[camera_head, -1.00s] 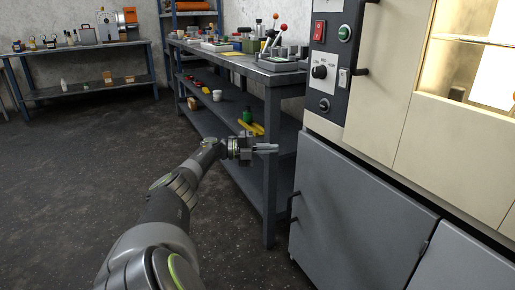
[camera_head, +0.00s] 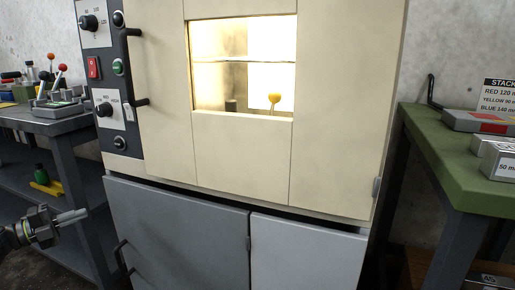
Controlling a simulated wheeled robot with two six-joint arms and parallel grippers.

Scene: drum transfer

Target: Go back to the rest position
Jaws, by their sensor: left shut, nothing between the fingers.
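My left gripper (camera_head: 72,217) is at the lower left edge of the head view. Its fingers are shut with nothing between them and point right, in front of the dark shelf bench. It touches nothing that I can make out. Only the gripper and a bit of its wrist show; the rest of the left arm is out of the picture. My right gripper is not in view.
A beige cabinet machine (camera_head: 240,160) with a lit window and grey lower doors (camera_head: 180,235) stands ahead. Its door handle (camera_head: 121,257) juts out near my gripper. A dark bench (camera_head: 50,125) is at left, a green-topped bench (camera_head: 470,185) at right.

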